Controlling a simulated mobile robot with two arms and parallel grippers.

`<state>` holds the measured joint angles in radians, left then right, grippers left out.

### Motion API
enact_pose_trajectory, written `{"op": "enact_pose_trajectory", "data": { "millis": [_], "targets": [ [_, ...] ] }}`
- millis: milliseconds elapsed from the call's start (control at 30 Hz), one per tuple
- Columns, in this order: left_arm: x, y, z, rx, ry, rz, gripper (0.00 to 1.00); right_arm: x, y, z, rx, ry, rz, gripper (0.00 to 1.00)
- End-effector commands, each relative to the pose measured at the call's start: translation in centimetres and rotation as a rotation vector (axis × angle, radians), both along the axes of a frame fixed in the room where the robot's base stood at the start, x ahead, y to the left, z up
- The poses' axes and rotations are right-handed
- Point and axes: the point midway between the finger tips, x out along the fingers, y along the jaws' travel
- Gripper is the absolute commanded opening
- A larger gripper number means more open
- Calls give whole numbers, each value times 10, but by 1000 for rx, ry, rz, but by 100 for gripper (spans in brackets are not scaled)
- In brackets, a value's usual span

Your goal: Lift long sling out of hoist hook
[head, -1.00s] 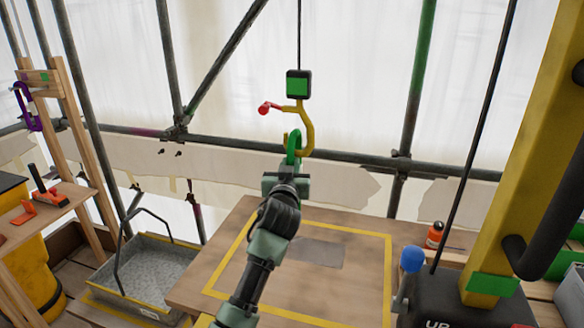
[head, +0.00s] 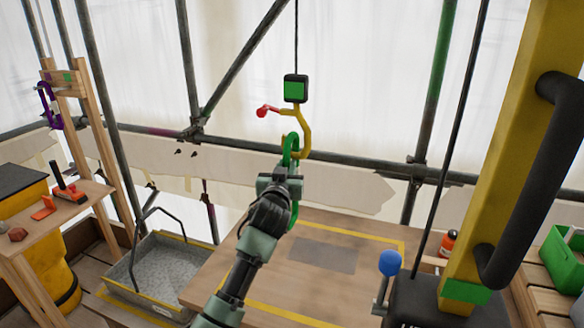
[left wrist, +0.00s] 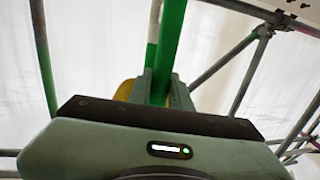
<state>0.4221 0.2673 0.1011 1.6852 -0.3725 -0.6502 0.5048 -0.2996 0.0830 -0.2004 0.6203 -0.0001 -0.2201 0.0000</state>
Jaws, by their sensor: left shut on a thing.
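The long sling (head: 292,150) is a green loop at the yellow hoist hook (head: 305,128), which hangs under a black and green block and has a red-tipped latch lever. My left gripper (head: 283,174) is shut on the sling just below the hook. Part of the sling hangs below the gripper. In the left wrist view the green sling (left wrist: 172,45) runs up from between the fingers (left wrist: 158,90), with a piece of the yellow hook (left wrist: 124,90) behind. I cannot tell whether the loop still sits in the hook's bowl. My right gripper is not in view.
A wooden table (head: 345,225) with a yellow outline and grey patch lies below. A grey tray (head: 160,270) stands at left, beside a wooden rack. A yellow hoist post (head: 490,150) and a blue-knobbed lever (head: 390,264) are at right. Scaffold poles cross behind.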

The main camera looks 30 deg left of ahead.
Motion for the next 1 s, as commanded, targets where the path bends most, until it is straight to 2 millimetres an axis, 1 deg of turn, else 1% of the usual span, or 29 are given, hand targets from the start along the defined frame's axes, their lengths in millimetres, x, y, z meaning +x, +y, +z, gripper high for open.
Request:
{"op": "enact_pose_trajectory", "data": {
  "millis": [33,600,800,1000],
  "targets": [
    [-1,4,4,4,-6,3,0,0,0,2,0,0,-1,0],
    [-8,32,4,3,-5,3,0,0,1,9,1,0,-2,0],
    [-9,39,4,3,-6,3,0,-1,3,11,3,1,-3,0],
    [-10,43,4,2,-8,2,0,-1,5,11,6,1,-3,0]
  ]
}}
